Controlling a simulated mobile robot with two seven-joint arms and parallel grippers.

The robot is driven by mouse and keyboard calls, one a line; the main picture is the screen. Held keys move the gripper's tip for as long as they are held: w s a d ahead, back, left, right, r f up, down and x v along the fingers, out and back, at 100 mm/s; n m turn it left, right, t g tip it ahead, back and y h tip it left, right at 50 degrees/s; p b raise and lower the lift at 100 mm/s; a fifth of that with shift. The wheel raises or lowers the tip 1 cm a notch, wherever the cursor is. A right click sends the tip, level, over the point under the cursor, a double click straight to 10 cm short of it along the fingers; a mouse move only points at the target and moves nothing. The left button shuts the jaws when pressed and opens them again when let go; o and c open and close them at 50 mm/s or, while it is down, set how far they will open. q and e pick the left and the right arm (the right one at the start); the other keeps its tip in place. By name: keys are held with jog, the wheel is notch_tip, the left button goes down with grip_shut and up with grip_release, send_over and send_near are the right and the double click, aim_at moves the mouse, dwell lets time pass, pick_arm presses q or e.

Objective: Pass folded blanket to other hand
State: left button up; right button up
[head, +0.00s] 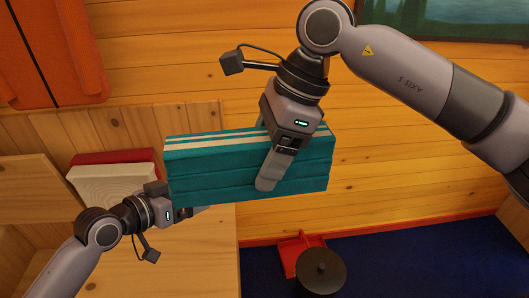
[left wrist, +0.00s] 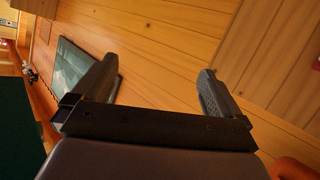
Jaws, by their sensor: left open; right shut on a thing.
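The folded blanket (head: 220,170), teal with white stripes along its top, is held up in the middle of the head view. My right gripper (head: 268,162) is shut on it from above, one finger across its front face and the other mostly hidden behind. My left gripper (head: 188,212) is at the blanket's lower left corner, its fingers partly hidden by the blanket. In the left wrist view my left gripper (left wrist: 157,72) is open with nothing between its fingers. A dark green surface (left wrist: 15,130) at that view's left edge may be the blanket; I cannot tell.
A wooden surface (head: 190,265) lies below the left gripper. Red and cream folded items (head: 112,185) are behind it. A dark round-topped object (head: 320,272) and a red item (head: 294,250) stand on the blue floor (head: 440,260). A plank wall is behind.

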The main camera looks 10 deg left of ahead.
pick_arm(q)
jog(key=s+d+f+n+g+y, duration=0.1)
jog(key=s+f+y, duration=0.3)
jog(key=s+f, duration=1.5)
jog(key=shift+d+f+g+y, duration=0.15)
jog(key=shift+f+g+y, duration=0.15)
jog(key=shift+f, duration=0.25)
